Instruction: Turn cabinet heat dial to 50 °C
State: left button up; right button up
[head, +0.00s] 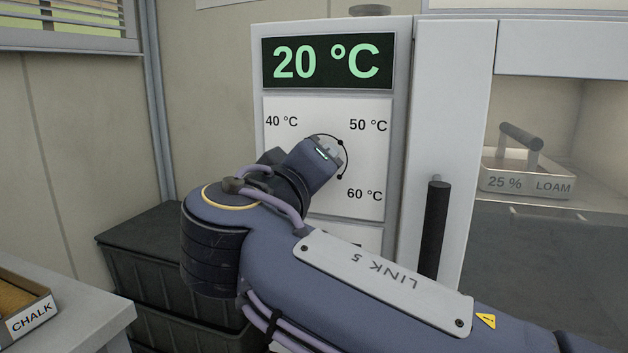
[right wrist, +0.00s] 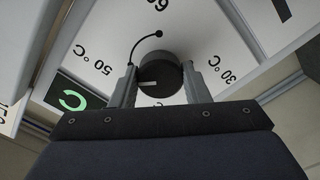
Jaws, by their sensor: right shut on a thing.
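The heat dial (right wrist: 158,80) is a dark round knob on the white panel (head: 290,200) of the cabinet. My right gripper (right wrist: 157,72) is shut on it, one finger on each side. A short white mark shows at the left of the knob's face in the right wrist view; its exact setting is hard to tell. In the head view my right gripper (head: 325,155) and wrist cover most of the dial. The 50 °C label (head: 368,125) is at the panel's upper right. The display (head: 328,61) above reads 20 °C. My left gripper is out of view.
The 40 °C (head: 282,121) and 60 °C (head: 364,194) labels also show. A dark vertical handle (head: 434,230) is right of the panel. A loam tray (head: 525,180) sits at right, dark crates (head: 150,270) at lower left, a chalk tray (head: 30,318) nearer.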

jog(key=shift+m, duration=0.3)
dwell(0.4)
jog(key=o, duration=1)
jog(key=p+v, duration=0.1)
jog(key=v, duration=0.7)
